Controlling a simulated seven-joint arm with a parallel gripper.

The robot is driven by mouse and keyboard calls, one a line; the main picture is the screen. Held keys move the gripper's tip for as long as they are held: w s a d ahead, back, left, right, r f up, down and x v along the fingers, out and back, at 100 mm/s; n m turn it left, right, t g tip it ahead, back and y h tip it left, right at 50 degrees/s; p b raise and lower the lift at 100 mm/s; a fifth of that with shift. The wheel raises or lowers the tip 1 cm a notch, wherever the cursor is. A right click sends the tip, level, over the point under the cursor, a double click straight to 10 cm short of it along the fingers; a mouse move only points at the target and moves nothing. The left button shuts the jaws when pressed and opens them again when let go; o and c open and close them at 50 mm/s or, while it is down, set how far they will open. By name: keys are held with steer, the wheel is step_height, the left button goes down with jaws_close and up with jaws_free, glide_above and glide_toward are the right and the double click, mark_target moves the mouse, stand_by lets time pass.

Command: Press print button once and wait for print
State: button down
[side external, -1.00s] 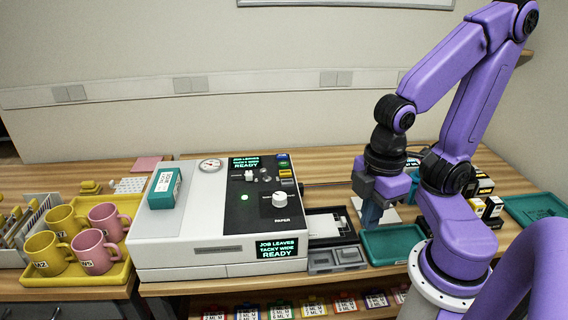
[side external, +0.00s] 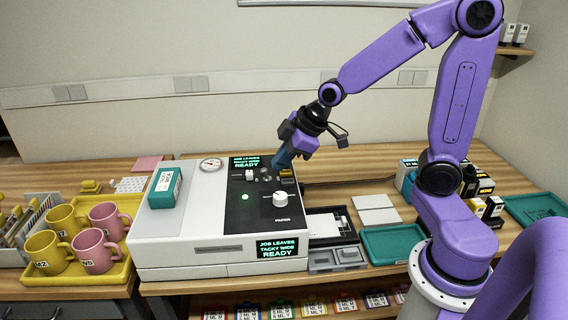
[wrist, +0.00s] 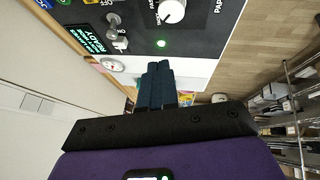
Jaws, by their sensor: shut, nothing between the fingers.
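The white printer (side external: 190,235) stands mid-table, with a black control panel (side external: 258,215) on its top right. Its front display (side external: 277,248) and rear display (side external: 245,161) read "JOB LEAVES TACKY WIDE READY". A green light (side external: 245,197) is lit on the panel; it also shows in the wrist view (wrist: 161,43). My gripper (side external: 279,164) is shut and empty over the panel's back right, where coloured buttons sit. It hides some of them; a yellow button (side external: 286,173) stays visible. I cannot tell which is the print button, or whether the fingertips touch. The fingers (wrist: 158,70) show together in the wrist view.
A teal box (side external: 165,188) lies on the printer's left top. A paper knob (side external: 280,199) and small levers rise from the panel. A yellow tray (side external: 122,270) with mugs stands left. A teal tray (side external: 393,244) and white cards lie right.

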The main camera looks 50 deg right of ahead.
steer(key=w+d+r+m+t+h, duration=0.1)
steer(key=w+d+t+h, duration=0.1)
steer(key=w+d, duration=0.7)
steer(key=d+t, duration=0.1)
steer(key=d, duration=0.3)
steer(key=shift+d+r+m+h, duration=0.15)
steer(key=shift+r+m+h, duration=0.15)
steer(key=shift+h, duration=0.1)
steer(key=shift+f, duration=0.1)
steer(key=shift+f, duration=4.4)
steer(key=shift+f, duration=0.1)
steer(key=shift+f, duration=0.3)
